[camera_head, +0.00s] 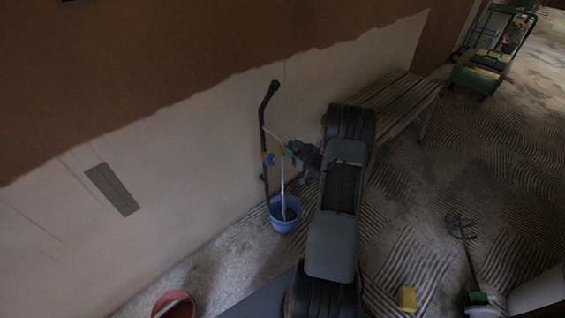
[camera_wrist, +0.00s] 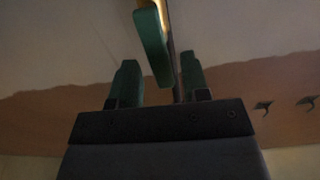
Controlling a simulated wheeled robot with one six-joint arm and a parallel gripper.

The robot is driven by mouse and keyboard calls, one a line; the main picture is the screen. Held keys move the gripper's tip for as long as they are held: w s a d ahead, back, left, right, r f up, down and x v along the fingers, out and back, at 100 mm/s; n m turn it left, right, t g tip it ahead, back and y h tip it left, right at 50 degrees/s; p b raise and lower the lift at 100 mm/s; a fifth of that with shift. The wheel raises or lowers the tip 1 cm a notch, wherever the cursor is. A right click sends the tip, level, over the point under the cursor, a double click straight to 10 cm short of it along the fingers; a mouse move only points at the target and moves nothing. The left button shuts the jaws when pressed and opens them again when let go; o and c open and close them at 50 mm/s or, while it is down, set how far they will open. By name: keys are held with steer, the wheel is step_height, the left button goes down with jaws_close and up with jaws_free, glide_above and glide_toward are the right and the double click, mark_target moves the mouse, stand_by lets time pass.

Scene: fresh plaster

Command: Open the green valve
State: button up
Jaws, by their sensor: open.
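The green valve handle (camera_wrist: 152,48) is a flat green lever on a yellowish fitting (camera_wrist: 160,8) in the wrist view. Its free end reaches between the two green fingers of my gripper (camera_wrist: 158,74), with a visible gap to each finger. My gripper is open and holds nothing. In the head view my gripper (camera_head: 297,152) is beside the dark standpipe (camera_head: 266,130) at the wall. Green shows there, but I cannot tell lever from fingers. A blue handle (camera_head: 269,159) sits on the pipe, left of my gripper.
A blue bucket (camera_head: 284,224) stands below the pipe; a pale strand, water or hose, runs down into it. A wooden bench (camera_head: 408,96) is right of my arm along the wall. A yellow block (camera_head: 407,298), a mixer (camera_head: 468,250) and a red bucket (camera_head: 174,304) are on the floor.

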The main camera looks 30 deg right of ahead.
steer(key=shift+s, duration=0.1)
steer(key=s+d, duration=0.2)
steer(key=s, duration=0.9)
steer(key=shift+s+p, duration=0.3)
steer(key=shift+p, duration=0.1)
steer(key=shift+r, duration=0.1)
steer(key=w+a+r+g+h+p, duration=0.25)
steer(key=r+p, duration=0.25)
steer(key=r, duration=0.4)
steer(key=w+a+r+g+h+p, duration=0.25)
steer(key=r+p, duration=0.35)
steer(key=r, duration=0.3)
steer(key=w+a+r+g+h+p, duration=0.25)
steer(key=r+p, duration=0.25)
steer(key=r, duration=0.4)
steer(key=s+a+r+m+g+y+p, duration=0.1)
steer(key=s+a+r+g+y+p, duration=0.3)
steer(key=s+a+r+p, duration=0.8)
steer(key=s+a+r+g, duration=0.2)
steer(key=s+a+r, duration=0.3)
steer(key=a, duration=0.4)
steer(key=shift+s+r+g, duration=0.15)
steer(key=shift+r+g, duration=0.05)
steer(key=shift+g, duration=0.15)
steer(key=shift+m, duration=0.3)
